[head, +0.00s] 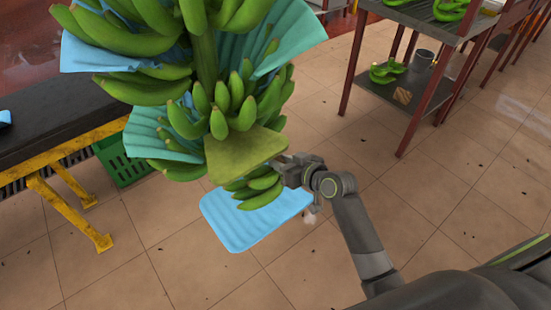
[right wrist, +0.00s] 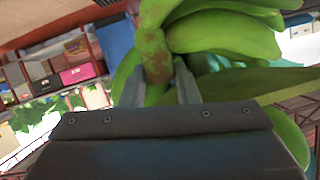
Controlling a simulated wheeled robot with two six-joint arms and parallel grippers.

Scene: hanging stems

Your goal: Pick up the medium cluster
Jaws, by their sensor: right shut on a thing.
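A hanging banana stem (head: 205,55) carries several green clusters with light blue sheets between them. My right gripper (head: 281,166) is at the lower right of the stem, beside a cluster of green bananas (head: 258,188) under a flat yellow-green piece (head: 245,152). In the right wrist view, the gripper (right wrist: 160,88) is shut on a brown-spotted green stalk (right wrist: 155,55), with one finger on each side. Green bananas (right wrist: 225,38) hang close beside it. Which cluster is the medium one, and where the held stalk joins, is partly hidden. My left gripper is out of view.
A light blue pad (head: 255,218) is below the stem. A black-topped table (head: 55,125) with yellow legs stands at left, with a green crate (head: 122,165) beneath. A metal shelf (head: 425,88) with bananas stands at upper right. Tiled floor between is clear.

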